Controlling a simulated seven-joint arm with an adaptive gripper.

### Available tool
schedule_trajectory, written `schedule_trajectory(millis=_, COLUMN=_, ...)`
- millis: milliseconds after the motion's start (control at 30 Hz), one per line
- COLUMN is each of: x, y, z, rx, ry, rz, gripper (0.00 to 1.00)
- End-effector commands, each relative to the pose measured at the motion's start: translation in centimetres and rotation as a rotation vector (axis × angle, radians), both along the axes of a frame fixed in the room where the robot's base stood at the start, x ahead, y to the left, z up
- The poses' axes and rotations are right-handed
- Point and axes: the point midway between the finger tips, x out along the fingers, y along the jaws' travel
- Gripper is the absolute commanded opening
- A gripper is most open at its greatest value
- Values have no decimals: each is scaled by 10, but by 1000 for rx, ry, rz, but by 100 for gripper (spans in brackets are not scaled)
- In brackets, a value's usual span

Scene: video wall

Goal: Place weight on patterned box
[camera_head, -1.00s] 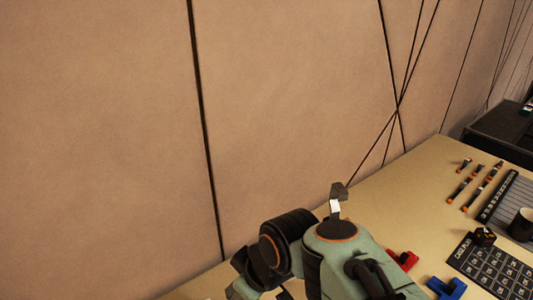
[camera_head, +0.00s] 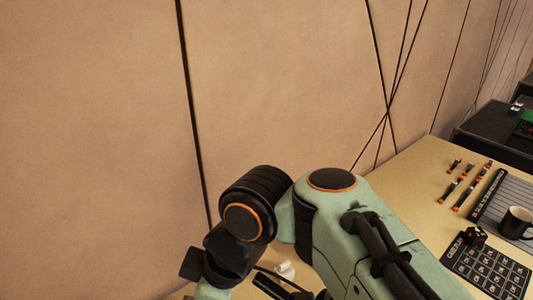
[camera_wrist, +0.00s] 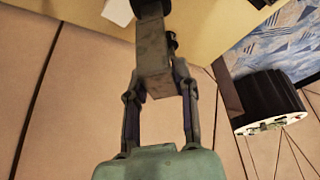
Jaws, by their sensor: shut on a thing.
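My gripper (camera_wrist: 160,105) points up the wrist view, its two fingers closed on a grey-brown metal block, the weight (camera_wrist: 153,62). A dark rounded part shows at the block's far end; I cannot tell if it belongs to the weight. A blue and grey patterned surface (camera_wrist: 275,42), which looks like the patterned box, is at the upper right of the wrist view, apart from the weight and cut by the frame edge. In the head view my arm hides most of the gripper, and neither the weight nor the box can be made out clearly.
A black round container (camera_wrist: 268,100) is beside the patterned surface. A white object (camera_head: 285,270) lies near my arm. The tan table (camera_head: 405,185) holds a mug (camera_head: 516,222), a calendar sheet (camera_head: 487,268) and several markers (camera_head: 450,190) at right. A panelled wall stands behind.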

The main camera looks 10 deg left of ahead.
Motion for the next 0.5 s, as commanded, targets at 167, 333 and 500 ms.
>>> schedule_trajectory(millis=167, x=24, y=27, z=-16, rx=1, ry=1, rz=4, gripper=0)
schedule_trajectory(millis=333, x=43, y=48, z=-37, rx=1, ry=2, rz=3, gripper=0)
schedule_trajectory(millis=500, x=57, y=63, z=-61, rx=1, ry=0, rz=2, gripper=0)
